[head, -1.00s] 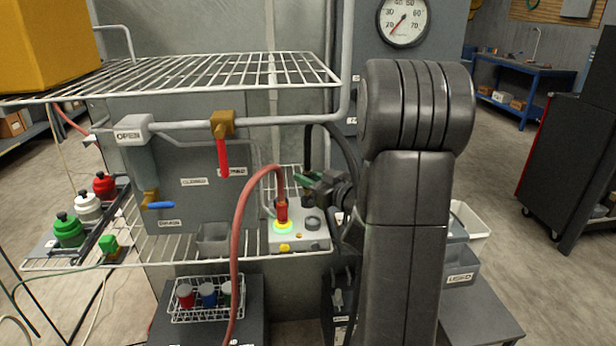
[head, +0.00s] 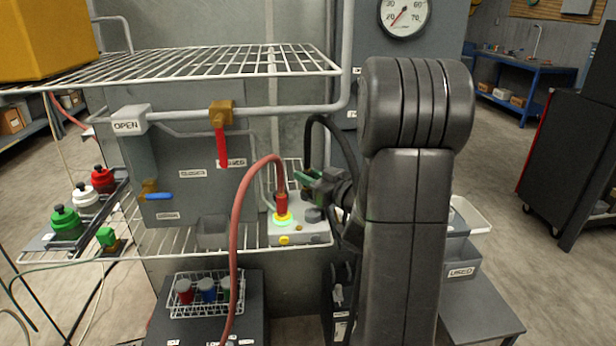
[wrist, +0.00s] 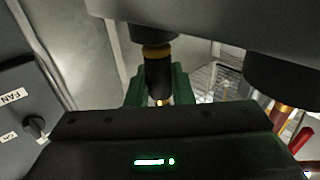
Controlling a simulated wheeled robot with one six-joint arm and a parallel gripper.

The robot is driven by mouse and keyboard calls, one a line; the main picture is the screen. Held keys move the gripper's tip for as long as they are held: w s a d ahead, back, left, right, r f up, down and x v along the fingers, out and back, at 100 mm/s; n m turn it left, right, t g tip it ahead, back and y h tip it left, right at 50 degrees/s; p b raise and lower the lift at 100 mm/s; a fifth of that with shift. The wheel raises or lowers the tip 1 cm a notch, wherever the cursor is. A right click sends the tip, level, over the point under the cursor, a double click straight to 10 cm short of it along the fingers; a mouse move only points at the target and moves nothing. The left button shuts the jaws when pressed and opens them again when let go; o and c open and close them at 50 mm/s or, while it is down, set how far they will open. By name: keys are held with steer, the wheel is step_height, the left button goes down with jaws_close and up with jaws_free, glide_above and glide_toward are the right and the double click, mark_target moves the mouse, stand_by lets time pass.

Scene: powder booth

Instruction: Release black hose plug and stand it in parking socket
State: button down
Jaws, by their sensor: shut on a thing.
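My gripper (head: 307,181) with green fingers is shut on the black hose plug (wrist: 157,75), just above the grey socket block. In the wrist view the plug is dark with a yellow band, between the green fingers. The black hose (head: 318,118) arches up from the plug and back down beside my arm. The socket block (head: 285,240) has a dark round socket (head: 314,215) at its right, below my gripper; I cannot tell whether it is the parking socket. A red plug (head: 281,204) stands in the lit green ring, with a red hose (head: 240,220). The plug's lower tip is hard to make out.
A wire shelf (head: 200,66) hangs above, with a pipe and red-handled valve (head: 221,140) below it. A wire basket of cups (head: 205,300) stands lower left. A grey bin (head: 460,262) stands right of my arm. A FAN-labelled panel (wrist: 20,105) is at left in the wrist view.

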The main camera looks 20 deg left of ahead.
steer(key=shift+f, duration=0.25)
stand_by(0.3)
steer(key=c, duration=1.2)
jaws_free()
steer(key=shift+d, duration=0.1)
steer(key=b+v, duration=0.1)
steer(key=v, duration=1.2)
steer(key=shift+s+d, duration=0.1)
steer(key=shift+d, duration=0.25)
steer(key=shift+a, duration=0.1)
steer(key=x, duration=1.3)
steer(key=shift+a+p, duration=0.3)
steer(key=shift+a, duration=0.05)
